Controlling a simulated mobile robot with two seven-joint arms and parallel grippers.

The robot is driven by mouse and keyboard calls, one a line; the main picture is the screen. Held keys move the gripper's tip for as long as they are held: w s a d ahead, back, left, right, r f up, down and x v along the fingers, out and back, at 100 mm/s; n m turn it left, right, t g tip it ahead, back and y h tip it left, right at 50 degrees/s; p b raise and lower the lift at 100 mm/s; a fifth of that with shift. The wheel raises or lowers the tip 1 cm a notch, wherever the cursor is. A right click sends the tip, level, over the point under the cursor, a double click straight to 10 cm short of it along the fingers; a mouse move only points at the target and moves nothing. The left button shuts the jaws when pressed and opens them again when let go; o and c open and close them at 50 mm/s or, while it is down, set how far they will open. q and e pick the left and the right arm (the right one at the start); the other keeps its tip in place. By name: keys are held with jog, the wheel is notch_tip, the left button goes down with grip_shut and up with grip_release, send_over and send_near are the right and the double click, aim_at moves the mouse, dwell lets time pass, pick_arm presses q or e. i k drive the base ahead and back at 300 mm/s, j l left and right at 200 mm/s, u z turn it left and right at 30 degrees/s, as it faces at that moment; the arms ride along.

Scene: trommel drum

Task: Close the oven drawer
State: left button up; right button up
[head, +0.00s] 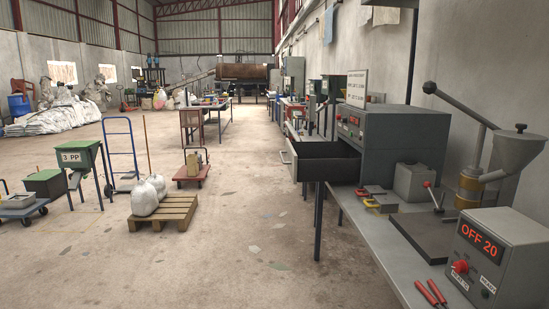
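The oven (397,135) is a grey box on the long workbench at the right. Its drawer (325,169) is pulled out to the left, over the aisle beyond the bench edge. The drawer is a dark, open-topped tray with a light front panel (290,160) at its left end, with a small handle on it. The inside looks dark and I see nothing in it. Neither of my grippers shows in the head view.
The workbench (361,234) also holds a grey press (480,165), a control box reading OFF 20 (487,255), red-handled tools (431,293) and small blocks (413,183). A pallet (163,212) with white bags stands left.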

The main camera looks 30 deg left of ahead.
aim_at(321, 160)
jog(key=i+j+u, duration=0.35)
jog(key=i+j, duration=0.25)
jog(key=j, duration=0.15)
jog(key=i+j+u, duration=0.3)
jog(key=i+j, duration=0.35)
